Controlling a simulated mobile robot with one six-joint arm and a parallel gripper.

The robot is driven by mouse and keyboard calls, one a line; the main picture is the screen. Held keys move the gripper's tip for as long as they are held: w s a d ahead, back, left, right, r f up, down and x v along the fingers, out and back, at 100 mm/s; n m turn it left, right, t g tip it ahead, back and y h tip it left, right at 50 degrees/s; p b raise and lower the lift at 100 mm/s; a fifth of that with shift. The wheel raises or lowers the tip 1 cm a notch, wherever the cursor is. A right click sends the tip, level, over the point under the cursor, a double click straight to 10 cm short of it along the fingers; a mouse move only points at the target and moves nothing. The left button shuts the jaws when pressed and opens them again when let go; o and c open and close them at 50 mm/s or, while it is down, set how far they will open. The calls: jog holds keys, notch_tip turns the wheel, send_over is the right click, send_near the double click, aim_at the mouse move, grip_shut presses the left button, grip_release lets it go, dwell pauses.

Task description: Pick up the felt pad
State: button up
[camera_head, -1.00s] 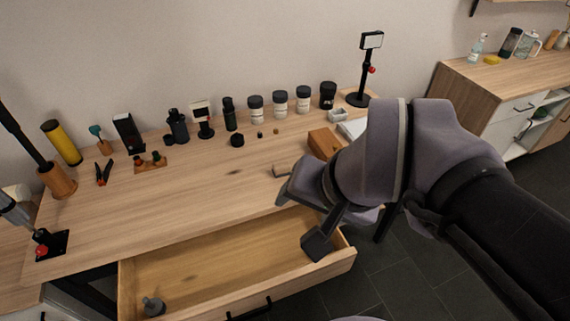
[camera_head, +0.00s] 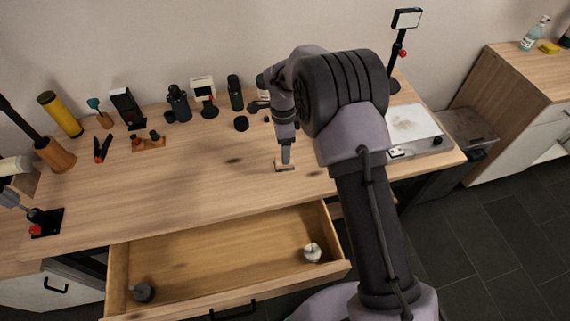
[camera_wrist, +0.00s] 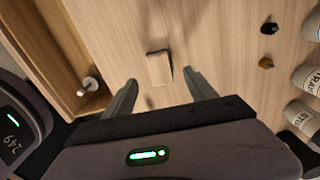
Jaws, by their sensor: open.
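A small pale tan rectangular piece, which looks like the felt pad (camera_head: 279,167), lies on the wooden tabletop near its front edge. It also shows in the wrist view (camera_wrist: 159,68), ahead of the fingertips and roughly between their lines. My gripper (camera_head: 286,157) points down over the pad and hides part of it in the head view. In the wrist view my gripper (camera_wrist: 161,77) is open, with one finger to each side and nothing between them. The pad appears untouched; the exact height of the fingers above it is hard to tell.
An open drawer (camera_head: 220,262) below the table edge holds a dark grey knob-like piece (camera_head: 143,292) and a pale one (camera_head: 313,252). Jars (camera_wrist: 306,78) and small dark pieces (camera_wrist: 269,28) stand right in the wrist view. The tabletop left of the pad is clear.

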notch_tip(320, 180, down, 7)
jog(key=b, duration=0.2)
jog(key=shift+d+f+b, duration=0.1)
jog(key=shift+f+b, duration=0.05)
jog(key=shift+b, duration=0.2)
grip_shut()
